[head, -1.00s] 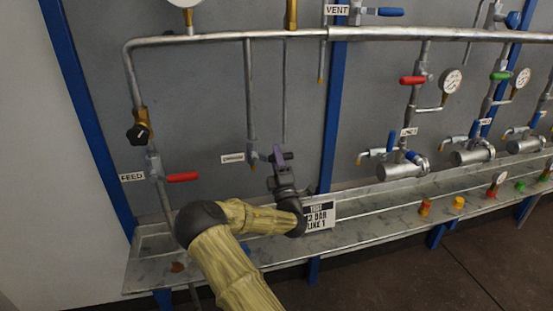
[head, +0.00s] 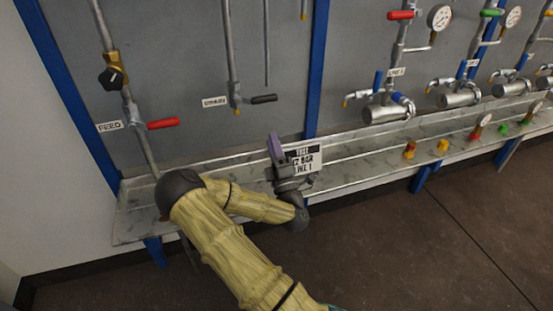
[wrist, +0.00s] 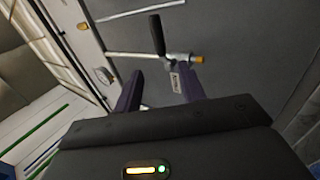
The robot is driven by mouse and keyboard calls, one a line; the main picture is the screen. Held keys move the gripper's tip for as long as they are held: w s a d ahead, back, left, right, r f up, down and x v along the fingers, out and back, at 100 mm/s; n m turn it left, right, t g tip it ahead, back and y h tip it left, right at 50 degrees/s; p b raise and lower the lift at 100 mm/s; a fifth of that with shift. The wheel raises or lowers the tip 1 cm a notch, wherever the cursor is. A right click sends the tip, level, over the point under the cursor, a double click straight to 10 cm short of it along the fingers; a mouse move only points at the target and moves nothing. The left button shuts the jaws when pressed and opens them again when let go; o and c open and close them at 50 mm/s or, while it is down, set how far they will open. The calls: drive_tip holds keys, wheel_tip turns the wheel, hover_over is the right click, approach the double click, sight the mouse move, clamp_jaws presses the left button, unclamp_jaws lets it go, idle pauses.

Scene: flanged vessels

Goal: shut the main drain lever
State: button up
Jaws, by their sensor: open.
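The main drain lever (head: 263,99) is a black handle on the valve at the lower end of a vertical grey pipe, next to a small white label (head: 215,102) too blurred to read surely. The lever points right, roughly crosswise to its pipe. In the wrist view the black lever (wrist: 157,36) stands out from the pipe, beyond the fingertips. My gripper (head: 275,148) has purple fingers and is below the lever in the head view, apart from it. In the wrist view my gripper (wrist: 161,84) is open with nothing between its fingers.
A red lever (head: 163,124) beside the FEED label (head: 109,126) is at left. A test sign (head: 304,158) stands just behind my gripper. The metal ledge (head: 345,148) runs below the panel. A blue post (head: 316,70) rises right of the drain pipe.

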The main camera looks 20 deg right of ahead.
drive_tip(key=v, duration=0.3)
drive_tip(key=shift+b, duration=0.3)
drive_tip(key=shift+o, duration=0.6)
drive_tip(key=shift+d, duration=0.1)
idle(0.5)
